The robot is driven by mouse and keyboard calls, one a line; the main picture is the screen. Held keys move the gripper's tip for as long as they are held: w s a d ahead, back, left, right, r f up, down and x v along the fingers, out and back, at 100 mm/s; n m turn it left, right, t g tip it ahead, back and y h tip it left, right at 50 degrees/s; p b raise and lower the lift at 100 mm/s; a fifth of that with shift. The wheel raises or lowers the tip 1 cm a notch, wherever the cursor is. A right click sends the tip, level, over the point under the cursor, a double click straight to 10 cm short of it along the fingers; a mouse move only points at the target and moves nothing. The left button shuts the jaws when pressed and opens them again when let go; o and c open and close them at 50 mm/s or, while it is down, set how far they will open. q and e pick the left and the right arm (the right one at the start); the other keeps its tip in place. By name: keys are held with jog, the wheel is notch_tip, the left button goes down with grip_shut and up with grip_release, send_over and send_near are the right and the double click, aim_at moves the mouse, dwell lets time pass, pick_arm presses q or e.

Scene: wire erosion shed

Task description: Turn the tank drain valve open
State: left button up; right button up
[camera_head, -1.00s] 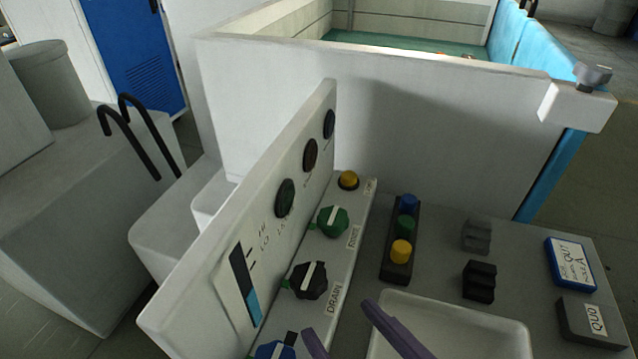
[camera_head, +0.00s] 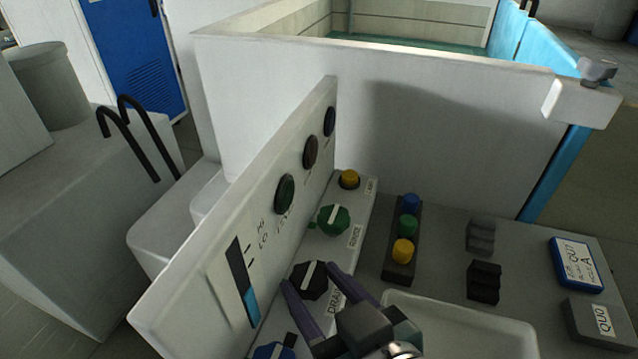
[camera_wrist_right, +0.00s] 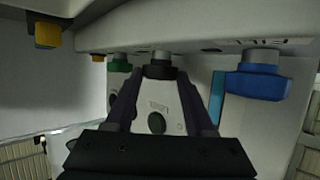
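The drain valve is a black knob (camera_head: 305,279) with a white pointer bar, beside the "DRAIN" label on the sloped ledge of the control panel (camera_head: 232,232). It also shows in the right wrist view (camera_wrist_right: 160,70), between the fingertips. My right gripper (camera_head: 309,275) is open, with its purple fingers on either side of the knob; it shows in the wrist view too (camera_wrist_right: 160,76). I cannot tell whether either finger touches the knob. The level gauge (camera_head: 243,285) on the panel is blue in its lower part. My left gripper is out of view.
A green knob (camera_head: 333,220) and a yellow button (camera_head: 349,179) sit farther along the ledge. A blue knob (camera_head: 273,351) is nearer. A pale tray (camera_head: 470,318) and a three-button strip (camera_head: 400,275) lie to the right. The tank wall (camera_head: 430,130) stands behind.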

grip_shut()
